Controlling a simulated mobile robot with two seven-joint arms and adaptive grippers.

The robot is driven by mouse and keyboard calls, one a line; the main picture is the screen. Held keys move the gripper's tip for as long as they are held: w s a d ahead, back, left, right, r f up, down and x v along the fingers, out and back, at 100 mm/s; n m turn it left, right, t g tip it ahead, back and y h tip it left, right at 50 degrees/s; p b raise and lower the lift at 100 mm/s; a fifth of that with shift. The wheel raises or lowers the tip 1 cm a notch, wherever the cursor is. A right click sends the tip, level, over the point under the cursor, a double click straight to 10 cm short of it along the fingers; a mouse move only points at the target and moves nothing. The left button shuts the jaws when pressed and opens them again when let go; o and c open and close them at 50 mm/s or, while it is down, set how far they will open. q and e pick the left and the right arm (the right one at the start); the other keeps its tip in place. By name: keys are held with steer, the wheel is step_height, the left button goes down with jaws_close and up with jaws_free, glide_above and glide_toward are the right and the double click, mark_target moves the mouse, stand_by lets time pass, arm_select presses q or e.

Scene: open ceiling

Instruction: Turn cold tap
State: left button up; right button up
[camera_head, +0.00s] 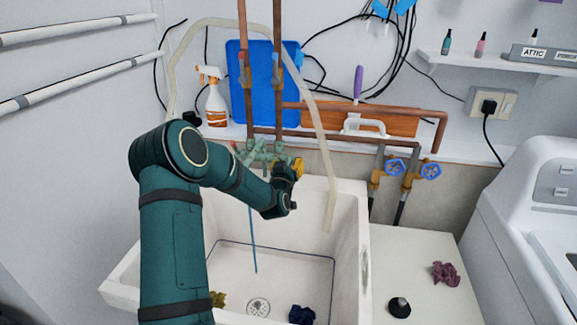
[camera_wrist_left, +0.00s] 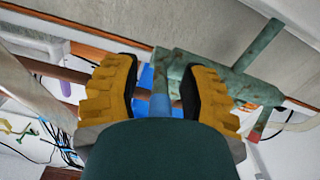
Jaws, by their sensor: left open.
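The greenish, weathered tap (camera_head: 258,153) is on the wall above the white sink. It also shows in the left wrist view (camera_wrist_left: 210,85). A red-tipped handle (camera_head: 235,147) is on its left side; the red tip shows in the wrist view (camera_wrist_left: 256,131). My left gripper (camera_head: 297,167) is at the tap's right side. In the wrist view its yellow-padded fingers (camera_wrist_left: 161,95) are open on either side of a blue-grey handle (camera_wrist_left: 160,94), apparently the cold one. Its far end is hidden by the gripper body, and I cannot tell whether the pads touch it. My right gripper is not in view.
A thin blue line (camera_head: 252,240) runs down from the tap. Copper pipes (camera_head: 277,80) rise behind. Blue-wheeled valves (camera_head: 395,167) and a white machine (camera_head: 535,190) stand right.

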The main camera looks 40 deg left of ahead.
arm_select(q)
steer(key=shift+o, duration=0.3)
jaws_close()
steer(key=shift+r, duration=0.15)
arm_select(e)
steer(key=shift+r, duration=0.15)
